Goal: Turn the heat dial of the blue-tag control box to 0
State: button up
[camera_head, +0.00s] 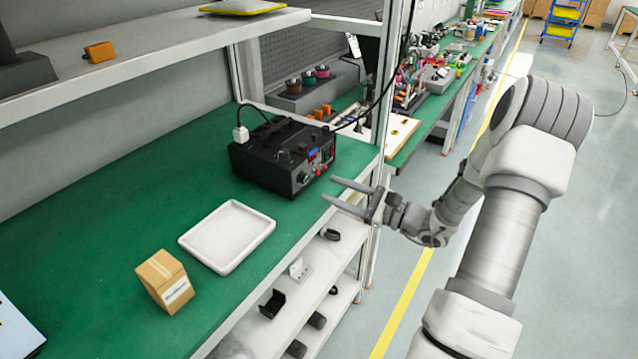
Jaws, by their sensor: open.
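The black control box (282,156) stands on the green bench at the shelf's right post. A small blue tag (314,154) shows on its front face, which is turned to the lower right. Dark round knobs (303,178) sit on this face; which one is the heat dial and what it reads are too small to tell. My gripper (330,192) is open and empty. Its two fingers point left toward the front of the box, by the bench's front edge, and appear apart from the box.
A white tray (228,236) and a cardboard box (165,282) lie on the bench at the left. A shelf (150,52) hangs above, and a white post (385,90) rises behind my gripper. A black cable (392,85) hangs by the post. Lower shelves hold small dark parts.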

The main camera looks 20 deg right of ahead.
jog(key=v, duration=1.1)
jog(key=shift+s, duration=0.2)
jog(key=shift+d, duration=0.1)
